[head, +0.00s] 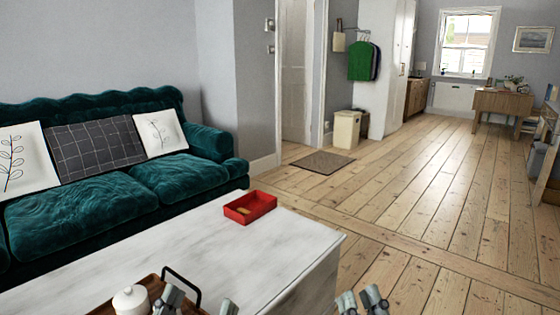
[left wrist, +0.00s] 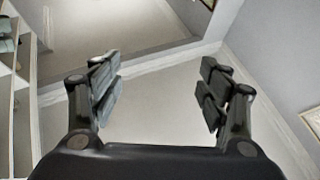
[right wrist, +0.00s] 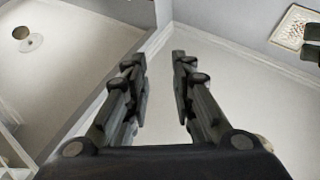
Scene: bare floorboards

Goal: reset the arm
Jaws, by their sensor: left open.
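My left gripper (head: 198,303) shows at the bottom of the head view, in front of the tray on the white table. In the left wrist view its two fingers (left wrist: 160,92) stand wide apart with nothing between them. My right gripper (head: 360,300) is at the bottom of the head view, right of the table's edge. In the right wrist view its fingers (right wrist: 160,85) are closer together, with a narrow empty gap between the tips. The arms behind both grippers are mostly out of the head view.
The white table (head: 190,245) holds a red tray (head: 262,205) with a small item inside. A wooden tray (head: 150,285) carries a white lidded jar (head: 131,300). A green sofa (head: 110,200) stands at left. The floorboards (head: 420,210) at right are clear.

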